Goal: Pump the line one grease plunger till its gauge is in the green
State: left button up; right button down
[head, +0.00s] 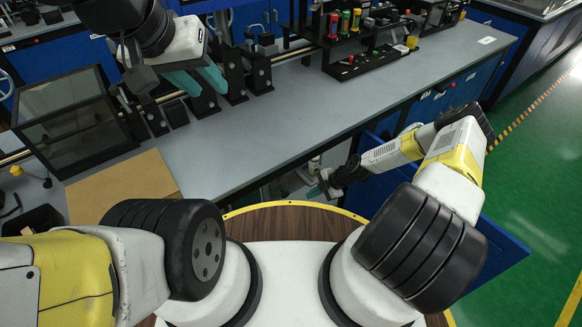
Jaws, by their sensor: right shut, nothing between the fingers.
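My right gripper (323,180) is low in front of the bench, at the open cabinet under the worktop. It is shut and looks empty. A small pale fitting (314,164) shows just beyond it inside the cabinet, partly hidden by the worktop edge and the gripper. I cannot tell whether this is the line one grease plunger. No gauge can be read, and no green zone can be made out. My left gripper (198,82) is over the back left of the bench, its two teal fingers apart with nothing seen between them, close to the black roller stands.
Black roller stands (233,75) and a dark clear-panelled guard (75,115) stand on the grey bench (270,130). A brown board (122,185) lies at the left. The blue cabinet door (503,252) stands open at the right. The bench middle is clear.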

aim_at(287, 192)
jog(key=w+a+f, duration=0.4)
jog(key=a+f, duration=0.4)
jog(key=shift+w, duration=0.4)
jog(key=shift+a, duration=0.1)
jog(key=shift+w+a, duration=0.25)
jog(key=shift+w, duration=0.05)
jog(key=shift+w+a, duration=0.5)
jog(key=shift+w, duration=0.25)
jog(key=shift+r, duration=0.1)
